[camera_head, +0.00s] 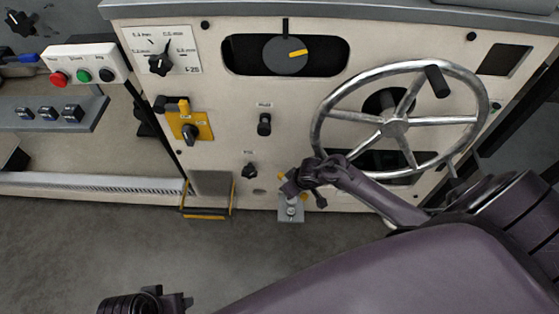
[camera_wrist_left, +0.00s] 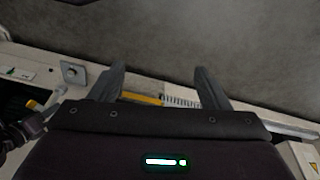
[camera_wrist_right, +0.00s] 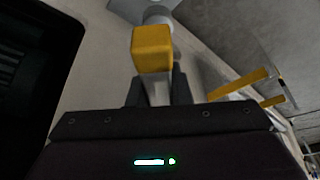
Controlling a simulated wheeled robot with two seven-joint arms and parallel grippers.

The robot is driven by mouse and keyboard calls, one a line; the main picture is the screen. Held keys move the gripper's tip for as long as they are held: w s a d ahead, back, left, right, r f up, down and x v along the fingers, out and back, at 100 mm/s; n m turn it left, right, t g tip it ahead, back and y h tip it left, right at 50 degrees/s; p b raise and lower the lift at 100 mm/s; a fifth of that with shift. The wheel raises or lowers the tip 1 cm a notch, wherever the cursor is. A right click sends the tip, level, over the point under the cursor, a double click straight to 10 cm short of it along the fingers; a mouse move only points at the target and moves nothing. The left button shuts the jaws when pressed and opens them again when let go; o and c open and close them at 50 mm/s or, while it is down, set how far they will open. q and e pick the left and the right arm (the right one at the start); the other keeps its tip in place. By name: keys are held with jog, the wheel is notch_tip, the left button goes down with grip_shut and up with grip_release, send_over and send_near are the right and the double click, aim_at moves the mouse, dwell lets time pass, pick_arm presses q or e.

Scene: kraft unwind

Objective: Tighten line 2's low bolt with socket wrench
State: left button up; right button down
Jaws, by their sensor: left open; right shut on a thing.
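My right gripper (camera_head: 292,186) is low on the machine's front, below and left of the handwheel. In the right wrist view its fingers (camera_wrist_right: 158,88) are shut on a pale metal shaft with a yellow block-shaped end (camera_wrist_right: 153,48), apparently the socket wrench. A small grey plate (camera_head: 291,215) with the low bolt (camera_head: 291,208) is just below that gripper. The plate also shows in the left wrist view (camera_wrist_left: 72,72). Whether the socket sits on the bolt is hard to tell. My left gripper (camera_head: 185,301) is open and empty over the floor; its spread fingers show in its wrist view (camera_wrist_left: 160,85).
The spoked handwheel (camera_head: 395,126) stands above my right forearm. A yellow-edged step or flap (camera_head: 206,213) juts out left of the plate. Knobs and a yellow switch plate (camera_head: 204,126) are on the panel above. The grey floor (camera_head: 100,245) in front is clear.

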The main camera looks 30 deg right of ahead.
jog(key=shift+d+f+b, duration=0.1)
jog(key=shift+f+b, duration=0.95)
jog(key=shift+b, duration=0.2)
jog(key=shift+f+b, duration=0.45)
jog(key=shift+b, duration=0.05)
jog(key=shift+f, duration=0.1)
jog(key=shift+f+b, duration=0.3)
jog(key=shift+b, duration=0.2)
pick_arm(q)
jog(key=w+d+f+m+t+h, duration=0.1)
jog(key=w+d+t+h, duration=0.15)
jog(key=d, duration=0.35)
pick_arm(e)
jog(key=shift+f+b, duration=0.25)
jog(key=shift+b, duration=0.1)
jog(key=shift+r, duration=0.1)
jog(key=shift+f+b, duration=0.5)
jog(key=shift+b, duration=0.1)
pick_arm(q)
jog(key=w+d+r+t+h, duration=0.1)
jog(key=w+d+r+t, duration=0.1)
jog(key=w+r+t, duration=0.4)
jog(key=shift+w+r+h, duration=0.35)
jog(key=shift+w+r, duration=0.25)
jog(key=shift+r, duration=0.2)
pick_arm(e)
jog(key=shift+s, duration=0.1)
